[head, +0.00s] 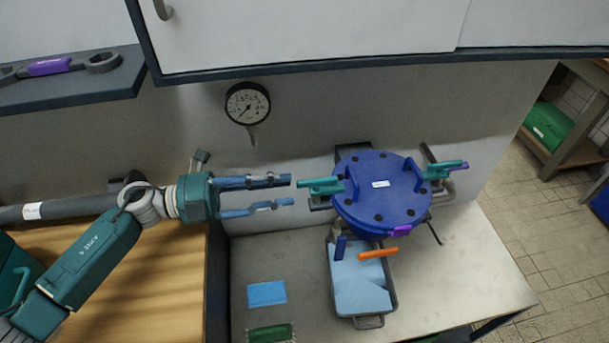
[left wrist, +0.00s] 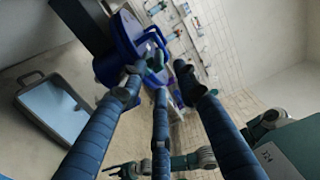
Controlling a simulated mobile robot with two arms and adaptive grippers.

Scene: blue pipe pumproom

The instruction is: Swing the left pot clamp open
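The blue pot (head: 372,222) with its round bolted lid stands on the bench, right of centre. The left pot clamp (head: 320,185) has a teal handle at the lid's left edge, pointing left. My left gripper (head: 291,192) reaches in from the left, its blue fingers spread and empty. The fingertips are just left of the handle; whether they touch it I cannot tell. In the left wrist view the gripper's fingers (left wrist: 160,82) are apart, with the teal handle (left wrist: 155,63) beyond the tips, partly hidden.
A right clamp (head: 440,171) sits on the lid's other side. An orange handle (head: 378,253) sticks out in front of the pot, above a grey tray (head: 335,296) with a blue bottom. A blue cloth (head: 267,293) lies on the bench. A white cabinet (head: 300,30) overhangs the back.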

